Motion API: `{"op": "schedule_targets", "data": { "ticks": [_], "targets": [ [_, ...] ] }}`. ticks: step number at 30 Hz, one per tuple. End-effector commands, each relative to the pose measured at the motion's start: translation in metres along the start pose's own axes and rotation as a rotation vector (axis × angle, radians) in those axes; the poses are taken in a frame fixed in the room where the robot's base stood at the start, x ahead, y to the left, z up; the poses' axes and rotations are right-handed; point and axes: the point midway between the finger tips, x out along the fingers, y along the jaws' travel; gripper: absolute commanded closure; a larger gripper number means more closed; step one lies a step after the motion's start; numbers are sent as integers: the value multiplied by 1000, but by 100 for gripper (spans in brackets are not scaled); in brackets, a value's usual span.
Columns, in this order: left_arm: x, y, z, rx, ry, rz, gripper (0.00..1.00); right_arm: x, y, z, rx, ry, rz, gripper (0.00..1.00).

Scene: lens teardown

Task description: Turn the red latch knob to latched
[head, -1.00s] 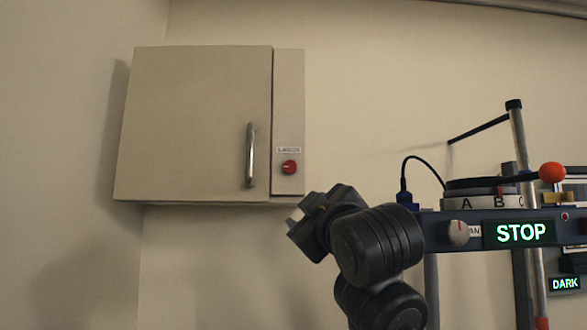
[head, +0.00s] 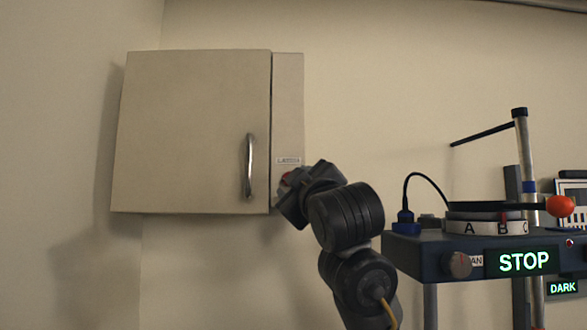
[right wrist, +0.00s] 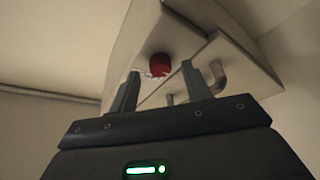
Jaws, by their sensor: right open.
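The red latch knob (right wrist: 160,65) sits on the side strip of the wall cabinet. In the head view only a small part of the knob (head: 285,178) shows; my right gripper hides the rest. My right gripper (head: 288,192) is up close to the knob. In the right wrist view my right gripper (right wrist: 158,88) is open, and the knob lies just beyond its fingertips, between them in the picture. I cannot tell whether the fingers touch it. The cabinet door (head: 190,130) looks closed. My left gripper is not in view.
The metal door handle (head: 249,165) stands out just left of the knob. At the right is a dark bench unit (head: 430,247) with a lettered dial (head: 485,226), a STOP display (head: 525,262) and an orange-red ball (head: 560,206). The wall between is clear.

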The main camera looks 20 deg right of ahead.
Motion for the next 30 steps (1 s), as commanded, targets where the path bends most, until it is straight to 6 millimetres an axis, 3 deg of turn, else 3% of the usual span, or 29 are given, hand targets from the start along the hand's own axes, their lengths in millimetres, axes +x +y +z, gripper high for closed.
{"op": "schedule_targets", "data": {
  "ticks": [6, 15, 25, 30],
  "targets": [
    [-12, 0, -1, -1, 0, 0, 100, 17, 0, 0, 0, -1, 0, 51],
    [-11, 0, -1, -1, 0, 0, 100, 18, 0, 1, 0, 0, 0, 53],
    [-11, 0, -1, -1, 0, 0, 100, 18, 0, 0, 1, 0, 0, 96],
    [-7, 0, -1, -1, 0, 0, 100, 17, -2, 1, 7, 0, 3, 96]
  ]
}}
